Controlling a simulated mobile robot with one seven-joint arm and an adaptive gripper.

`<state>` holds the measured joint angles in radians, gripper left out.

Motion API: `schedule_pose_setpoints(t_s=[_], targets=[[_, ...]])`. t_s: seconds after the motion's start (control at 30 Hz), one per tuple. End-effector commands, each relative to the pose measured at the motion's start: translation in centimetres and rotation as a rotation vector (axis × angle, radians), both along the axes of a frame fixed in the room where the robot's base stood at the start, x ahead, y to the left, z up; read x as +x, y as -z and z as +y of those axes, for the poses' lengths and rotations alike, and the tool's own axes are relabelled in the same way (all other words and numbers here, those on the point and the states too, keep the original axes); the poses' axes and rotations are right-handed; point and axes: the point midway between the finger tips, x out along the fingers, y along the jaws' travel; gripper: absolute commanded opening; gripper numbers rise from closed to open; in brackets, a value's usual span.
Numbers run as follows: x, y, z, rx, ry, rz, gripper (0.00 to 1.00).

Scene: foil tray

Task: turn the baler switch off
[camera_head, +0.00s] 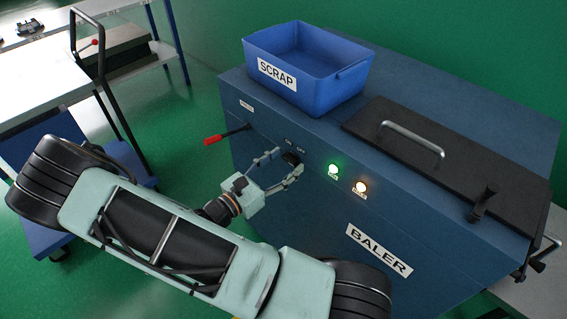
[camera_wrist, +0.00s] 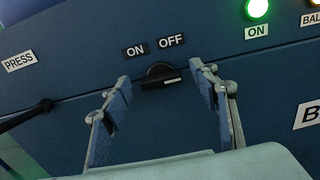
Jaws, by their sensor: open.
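The baler switch is a black rotary knob (camera_wrist: 161,76) on the blue front panel, below the ON label (camera_wrist: 136,50) and the OFF label (camera_wrist: 171,40). A pale mark shows on the knob's right side; I cannot tell surely which label it points to. In the head view the knob (camera_head: 291,157) is partly crowded by my fingers. My gripper (camera_wrist: 160,80) is open, with one finger to the left and one to the right of the knob. It is empty, and contact with the knob is not visible. In the head view my gripper (camera_head: 286,164) faces the panel.
The green ON lamp (camera_head: 333,170) and an amber lamp (camera_head: 360,187) are lit on the baler (camera_head: 300,215). A red-tipped press lever (camera_head: 213,140) sticks out left of the switch. A blue SCRAP bin (camera_head: 315,90) and a black handled lid (camera_head: 440,160) are on top.

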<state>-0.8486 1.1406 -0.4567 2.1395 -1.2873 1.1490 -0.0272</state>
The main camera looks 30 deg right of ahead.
Motion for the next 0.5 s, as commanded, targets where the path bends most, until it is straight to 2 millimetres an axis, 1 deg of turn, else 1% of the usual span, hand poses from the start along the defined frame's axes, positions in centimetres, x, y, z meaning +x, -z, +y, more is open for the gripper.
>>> schedule_pose_setpoints(t_s=[0.1,0.13,0.5], targets=[[-0.02,0.00,0.02,0.000,0.000,0.000,0.55],[-0.02,0.00,0.02,0.000,0.000,0.000,0.53],[-0.03,0.01,0.04,0.000,0.000,0.000,0.13]])
